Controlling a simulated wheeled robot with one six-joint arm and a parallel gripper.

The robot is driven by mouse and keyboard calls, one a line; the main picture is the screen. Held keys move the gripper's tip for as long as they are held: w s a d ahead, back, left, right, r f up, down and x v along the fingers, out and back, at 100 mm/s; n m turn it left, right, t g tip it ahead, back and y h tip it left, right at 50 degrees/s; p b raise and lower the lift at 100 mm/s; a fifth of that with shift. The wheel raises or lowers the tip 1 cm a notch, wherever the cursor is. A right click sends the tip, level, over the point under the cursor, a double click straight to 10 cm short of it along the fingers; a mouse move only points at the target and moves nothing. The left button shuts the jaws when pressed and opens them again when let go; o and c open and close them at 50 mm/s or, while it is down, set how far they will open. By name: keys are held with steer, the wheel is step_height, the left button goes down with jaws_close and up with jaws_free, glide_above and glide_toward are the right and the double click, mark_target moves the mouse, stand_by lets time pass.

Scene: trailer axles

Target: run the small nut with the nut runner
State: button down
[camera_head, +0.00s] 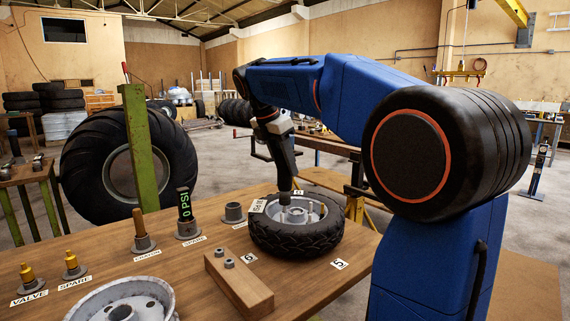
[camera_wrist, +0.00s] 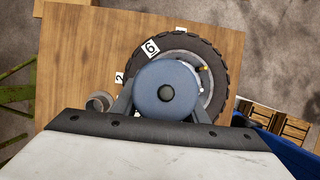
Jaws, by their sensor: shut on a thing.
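My gripper (camera_head: 279,130) points down over the small wheel (camera_head: 268,236), which lies flat on the wooden table (camera_head: 188,265). It is shut on the nut runner (camera_head: 284,168), a dark upright tool whose lower end reaches into the wheel's pale hub area. In the wrist view the nut runner (camera_wrist: 166,90) shows as a round blue-grey body with a dark centre, between my gripper's two fingers (camera_wrist: 162,110). It covers much of the rim there. The small nut cannot be made out; the tool may hide it. Whether the tool touches anything in the hub cannot be told.
A wooden block (camera_head: 238,283) with two small nut-like pieces stands before the wheel. A loose rim (camera_head: 125,302) lies at the front. Several fittings, a 0 PSI gauge (camera_head: 185,207) and label cards stand to the left. A green post (camera_head: 143,150) rises behind, before a large tyre (camera_head: 85,165).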

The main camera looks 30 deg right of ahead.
steer(key=shift+f, duration=1.35)
stand_by(2.1)
steer(key=shift+r, duration=0.1)
steer(key=shift+r, duration=2.2)
